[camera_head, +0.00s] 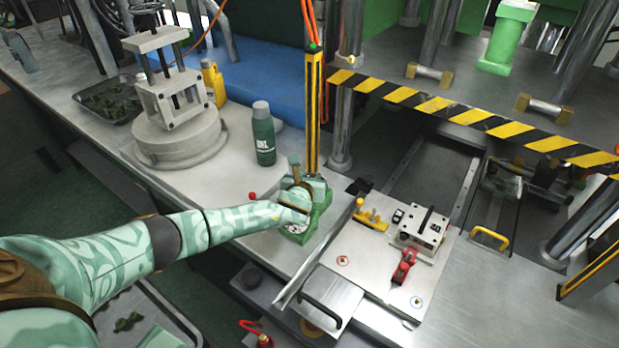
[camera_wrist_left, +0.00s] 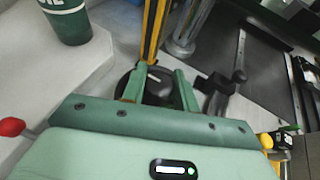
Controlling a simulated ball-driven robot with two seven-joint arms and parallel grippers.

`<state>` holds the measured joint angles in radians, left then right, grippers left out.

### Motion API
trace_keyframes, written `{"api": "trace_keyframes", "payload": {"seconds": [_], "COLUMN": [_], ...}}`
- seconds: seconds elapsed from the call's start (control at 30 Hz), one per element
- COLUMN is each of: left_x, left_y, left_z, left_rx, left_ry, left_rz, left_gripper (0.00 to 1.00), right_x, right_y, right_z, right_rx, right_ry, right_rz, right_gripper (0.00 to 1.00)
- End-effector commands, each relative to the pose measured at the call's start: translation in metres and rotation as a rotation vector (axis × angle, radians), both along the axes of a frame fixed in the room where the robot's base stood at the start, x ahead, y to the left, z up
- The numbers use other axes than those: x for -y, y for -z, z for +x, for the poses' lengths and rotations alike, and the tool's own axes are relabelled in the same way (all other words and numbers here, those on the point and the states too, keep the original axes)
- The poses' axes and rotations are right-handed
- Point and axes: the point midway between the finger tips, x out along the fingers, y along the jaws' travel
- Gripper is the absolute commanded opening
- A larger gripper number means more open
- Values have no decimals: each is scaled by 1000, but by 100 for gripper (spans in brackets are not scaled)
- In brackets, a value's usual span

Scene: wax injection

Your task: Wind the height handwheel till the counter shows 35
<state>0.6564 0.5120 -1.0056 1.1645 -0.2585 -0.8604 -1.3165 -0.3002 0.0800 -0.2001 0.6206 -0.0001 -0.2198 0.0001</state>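The height handwheel (camera_wrist_left: 152,84), a dark round wheel, sits at the foot of a yellow-and-black column (camera_head: 314,110). I cannot tell whether the fingers touch the wheel. No counter digits are readable in either view. My right gripper is in neither view.
A green bottle (camera_head: 263,135) stands left of the column. A red knob (camera_head: 252,196) sticks up just left of the gripper. To the right are a hazard-striped press edge (camera_head: 470,116), a metal plate (camera_head: 375,262) with a small boxy block (camera_head: 423,229), and a red tool (camera_head: 403,267).

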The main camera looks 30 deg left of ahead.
Motion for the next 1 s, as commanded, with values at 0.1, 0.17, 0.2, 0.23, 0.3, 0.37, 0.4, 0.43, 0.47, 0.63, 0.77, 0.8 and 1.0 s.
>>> {"api": "trace_keyframes", "payload": {"seconds": [0.1, 0.17, 0.2, 0.23, 0.3, 0.37, 0.4, 0.43, 0.47, 0.63, 0.77, 0.8, 1.0], "left_x": [0, 0, 0, 1, 1, 1, 2, 1, 2, 2, 3, 2, 2], "left_y": [0, 0, 0, 0, 0, 0, 0, -1, -1, 0, 2, 3, 6], "left_z": [0, 0, 0, 0, 0, 0, 0, 0, 0, 0, 0, 0, 0], "left_rx": [0, -1, -1, -1, -1, -1, -1, -1, -1, -3, -2, -3, -4], "left_ry": [-3, -9, -17, -24, -46, -73, -93, -112, -133, -270, -394, -431, -622], "left_rz": [0, 0, 0, 0, -1, 0, -1, -1, -1, -2, -3, -1, -2], "left_gripper": [7, 7, 7, 7, 7, 7, 7, 7, 7, 7, 7, 7, 7], "right_x": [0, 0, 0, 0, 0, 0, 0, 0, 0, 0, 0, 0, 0], "right_y": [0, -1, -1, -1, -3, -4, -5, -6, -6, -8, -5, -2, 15], "right_z": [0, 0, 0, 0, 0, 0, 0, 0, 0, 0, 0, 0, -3], "right_rx": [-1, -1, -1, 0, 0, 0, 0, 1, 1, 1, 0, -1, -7], "right_ry": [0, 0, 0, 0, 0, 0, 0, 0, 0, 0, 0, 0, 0], "right_rz": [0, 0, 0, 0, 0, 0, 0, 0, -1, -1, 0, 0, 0], "right_gripper": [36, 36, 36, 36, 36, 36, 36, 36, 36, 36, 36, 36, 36]}}
